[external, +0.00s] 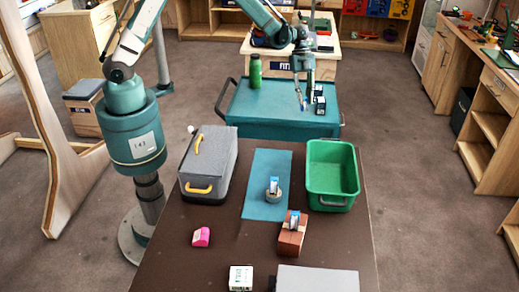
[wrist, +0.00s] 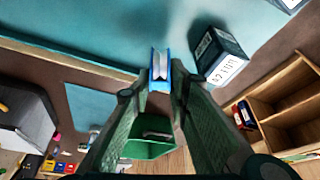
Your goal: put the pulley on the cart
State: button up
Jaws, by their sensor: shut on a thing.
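My gripper (external: 302,90) is over the right part of the teal cart (external: 262,103), beyond the table. It is shut on a small blue and silver pulley (external: 304,103), which hangs below the fingertips. In the wrist view the pulley (wrist: 160,68) shows between the two green textured fingers, with the cart's teal top (wrist: 120,25) behind it. I cannot tell whether the pulley touches the cart top. A black box with a white label (external: 320,101) stands close on the right; it also shows in the wrist view (wrist: 220,58).
A green bottle (external: 255,72) stands on the cart's left part. On the brown table (external: 180,265) are a grey case (external: 215,155), a green bin (external: 332,202), a blue mat (external: 266,160), and similar blue-topped items on the mat (external: 273,187) and a wooden block (external: 291,240).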

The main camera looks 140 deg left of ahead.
jog(key=shift+f, duration=1.25)
jog(key=shift+f, duration=0.1)
jog(key=o, duration=0.9)
jog(key=shift+v, duration=6.1)
